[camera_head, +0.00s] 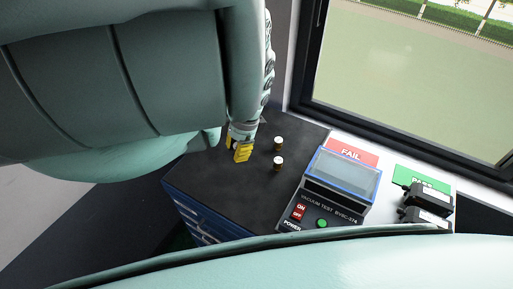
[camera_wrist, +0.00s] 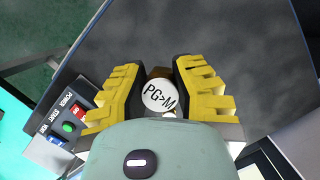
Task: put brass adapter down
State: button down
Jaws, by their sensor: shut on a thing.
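My gripper (camera_head: 240,149) has yellow fingers and is over the dark top of the blue-sided cabinet (camera_head: 225,185) in the head view. In the wrist view my gripper (camera_wrist: 160,80) is shut on a brass adapter (camera_wrist: 159,96), whose round white top reads "PG>M". One yellow finger is on each side of it. In the head view the held adapter is mostly hidden by the fingers. I cannot tell whether its underside touches the surface.
Two small brass pieces with white tops, a farther one (camera_head: 278,143) and a nearer one (camera_head: 278,163), stand right of my gripper. The vacuum tester (camera_head: 342,178), red FAIL sign (camera_head: 352,153) and black devices (camera_head: 428,201) are farther right. The left cabinet top is clear.

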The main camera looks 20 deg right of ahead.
notch_tip(320, 180, down, 3)
jog(key=s+d+m+b, duration=0.1)
jog(key=d+m, duration=0.1)
jog(key=b, duration=0.5)
send_over(243, 183)
jog(key=shift+t, duration=0.3)
jog(key=shift+s+d+f, duration=0.1)
jog(key=shift+d+f, duration=0.1)
jog(key=shift+f, duration=1.75)
jog(key=shift+d+f, duration=0.2)
jog(key=shift+f, duration=1.75)
jog(key=shift+p, duration=0.45)
jog(key=shift+f, duration=0.9)
jog(key=shift+f, duration=0.1)
jog(key=shift+f, duration=0.15)
jog(key=c, duration=0.9)
grip_release()
